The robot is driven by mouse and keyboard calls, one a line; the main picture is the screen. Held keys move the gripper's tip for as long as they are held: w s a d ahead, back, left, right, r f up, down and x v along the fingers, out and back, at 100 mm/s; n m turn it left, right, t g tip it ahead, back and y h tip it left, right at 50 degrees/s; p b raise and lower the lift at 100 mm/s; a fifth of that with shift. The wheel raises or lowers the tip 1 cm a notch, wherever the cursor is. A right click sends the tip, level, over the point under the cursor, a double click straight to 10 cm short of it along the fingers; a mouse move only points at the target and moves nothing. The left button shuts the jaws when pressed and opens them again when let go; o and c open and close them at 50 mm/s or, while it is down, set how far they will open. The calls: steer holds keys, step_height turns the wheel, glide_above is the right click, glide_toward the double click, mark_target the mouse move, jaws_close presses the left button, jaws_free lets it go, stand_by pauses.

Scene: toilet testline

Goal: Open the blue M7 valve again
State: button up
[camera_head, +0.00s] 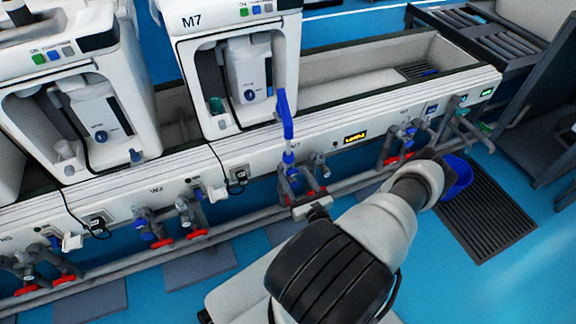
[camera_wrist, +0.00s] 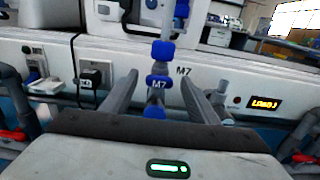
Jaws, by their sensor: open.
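The blue M7 valve (camera_wrist: 157,82) stands upright in the middle of the wrist view, in front of a white panel with M7 labels. Blue fittings show above and below it on the same pipe. My gripper (camera_wrist: 160,77) is open, with one grey finger on each side of the valve and a gap on both sides. Whether the valve sits fully between the fingertips or just beyond them is hard to tell. In the head view, the blue valve (camera_head: 289,157) is below the M7 machine (camera_head: 245,65), and my gripper beneath it is partly hidden.
Red-handled valves (camera_head: 195,234) and pipes line the panel's front. Plugs (camera_wrist: 93,76) sit left of the valve, and a lit orange display (camera_wrist: 265,103) is to the right. A floor grate (camera_head: 485,212) lies right.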

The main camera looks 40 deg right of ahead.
mark_target(291, 169)
steer(key=b+x, duration=0.1)
steer(key=x, duration=0.5)
steer(key=shift+w, duration=0.3)
